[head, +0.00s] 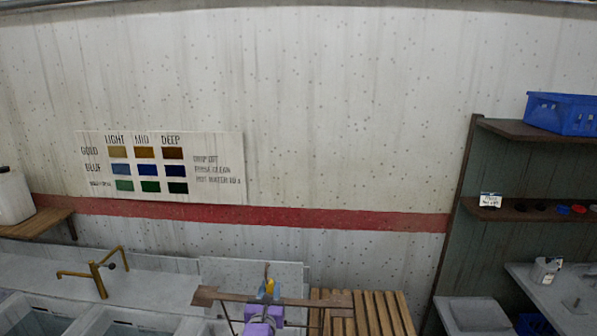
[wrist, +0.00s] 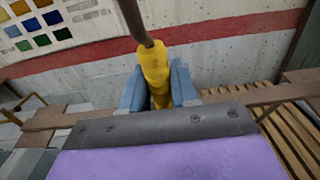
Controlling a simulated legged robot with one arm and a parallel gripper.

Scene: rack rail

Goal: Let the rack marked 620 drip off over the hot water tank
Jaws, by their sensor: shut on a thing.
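My gripper (head: 267,292) is at the bottom middle of the head view, its blue-grey fingers shut on the yellow grip (wrist: 154,68) of a rack. A brown rod or hook rises from the grip. The rack's brown crossbar (head: 315,301) runs left and right behind my gripper; it also shows in the wrist view (wrist: 45,118). Thin rods hang from the bar, and their lower parts are out of frame. No 620 mark is readable. Grey tanks (head: 95,322) show at the lower left, cut off by the frame; I cannot tell which is the hot water tank.
A slatted wooden rack or bench (head: 375,312) lies just right of my gripper. A brass tap (head: 98,272) stands on the left. A colour chart (head: 160,166) hangs on the wall. Shelves with a blue crate (head: 562,113) and a grey sink unit (head: 560,300) are at right.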

